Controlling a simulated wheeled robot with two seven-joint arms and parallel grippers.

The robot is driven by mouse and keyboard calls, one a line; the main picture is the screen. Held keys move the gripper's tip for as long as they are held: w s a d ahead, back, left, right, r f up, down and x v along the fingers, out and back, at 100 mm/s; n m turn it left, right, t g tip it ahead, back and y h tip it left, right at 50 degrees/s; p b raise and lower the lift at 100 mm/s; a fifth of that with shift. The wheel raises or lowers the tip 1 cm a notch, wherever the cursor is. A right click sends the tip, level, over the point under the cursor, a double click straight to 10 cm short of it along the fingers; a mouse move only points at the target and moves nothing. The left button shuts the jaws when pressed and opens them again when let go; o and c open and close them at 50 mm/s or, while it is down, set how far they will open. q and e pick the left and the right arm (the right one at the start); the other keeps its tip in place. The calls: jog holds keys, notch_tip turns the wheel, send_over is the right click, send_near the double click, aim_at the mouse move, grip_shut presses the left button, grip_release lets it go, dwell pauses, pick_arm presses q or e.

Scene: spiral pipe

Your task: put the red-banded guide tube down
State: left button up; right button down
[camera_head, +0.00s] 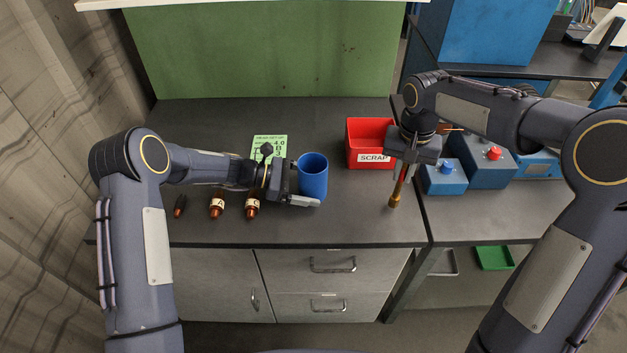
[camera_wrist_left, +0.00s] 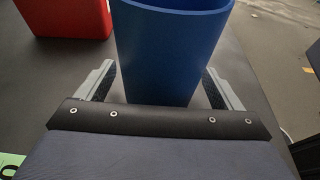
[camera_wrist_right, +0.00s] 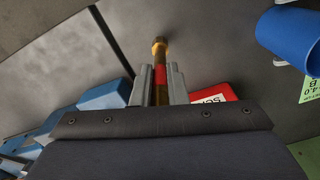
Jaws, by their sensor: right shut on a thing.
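The red-banded guide tube (camera_head: 396,193) has a brass-coloured end and points down toward the bench top, slightly tilted, left of the seam between the benches. My right gripper (camera_head: 405,162) is shut on it; in the right wrist view the tube (camera_wrist_right: 160,58) sticks out between the fingers, its red band at the fingertips. I cannot tell whether its lower end touches the bench. My left gripper (camera_head: 302,186) is open, with a finger on either side of the blue cup (camera_head: 313,177). The cup stands upright and also fills the space between the fingers in the left wrist view (camera_wrist_left: 165,50).
A red scrap bin (camera_head: 374,159) stands just left of the right gripper. Blue button boxes (camera_head: 444,177) stand to its right. The bench front between cup and tube is clear.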

pick_arm(q)
jog(key=c, duration=0.7)
pick_arm(e)
jog(key=w+a+r, duration=0.4)
jog(key=a+r, duration=0.2)
jog(key=a, duration=0.1)
notch_tip(320, 180, up, 3)
jog(key=m, duration=0.1)
send_over(312, 158)
jog(key=s, duration=0.4)
jog(key=shift+w+f, duration=0.15)
jog(key=shift+f, duration=4.85)
